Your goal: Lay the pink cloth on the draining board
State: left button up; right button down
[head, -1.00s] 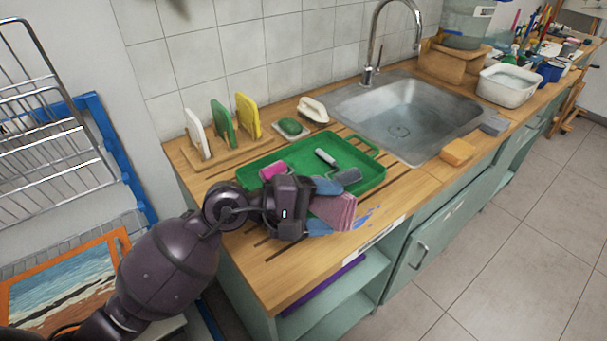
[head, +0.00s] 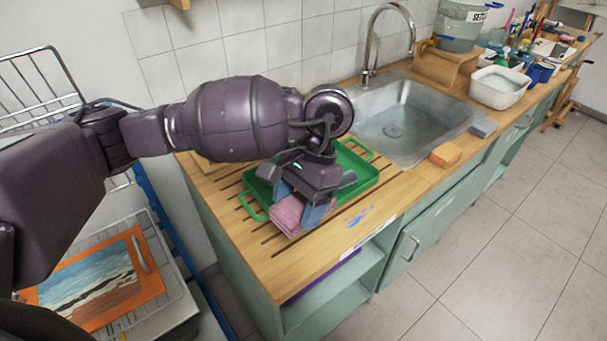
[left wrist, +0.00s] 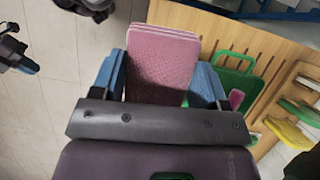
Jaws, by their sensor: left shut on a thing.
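My left gripper (head: 300,203) is shut on the folded pink cloth (head: 288,214), with a blue finger on either side of it. In the left wrist view, the cloth (left wrist: 162,65) sticks out flat between the fingers of the gripper (left wrist: 160,82). The draining board (head: 232,212) is the grooved wooden counter left of the sink. The cloth is over its front part, beside the front edge of the green tray; whether it touches the wood I cannot tell.
The green tray (head: 366,177) lies on the board, partly hidden by my left arm. The sink (head: 410,118) is to its right, with an orange sponge (head: 446,154) at its front edge. A painting (head: 105,280) lies on the rack at left. Grooved wood in front of the tray is clear.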

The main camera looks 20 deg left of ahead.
pick_arm(q)
jog(key=shift+w+a+r, duration=0.15)
jog(key=shift+a+r, duration=0.4)
jog(key=shift+a, duration=0.15)
jog(key=shift+w+a+t, duration=0.1)
jog(key=shift+a+t, duration=0.1)
jog(key=shift+t, duration=0.1)
jog(key=p, duration=0.2)
send_over(287, 266)
jog(key=f, duration=1)
jog(key=w+d+f, duration=0.1)
jog(key=f, duration=0.4)
notch_tip(287, 266, down, 4)
jog(key=shift+f+p, duration=0.1)
jog(key=shift+p, duration=0.25)
jog(key=shift+f, duration=0.2)
jog(key=o, duration=0.9)
pick_arm(e)
jog(key=shift+s+d+r, duration=0.1)
jog(key=shift+s+r, duration=0.5)
jog(key=shift+r, duration=0.05)
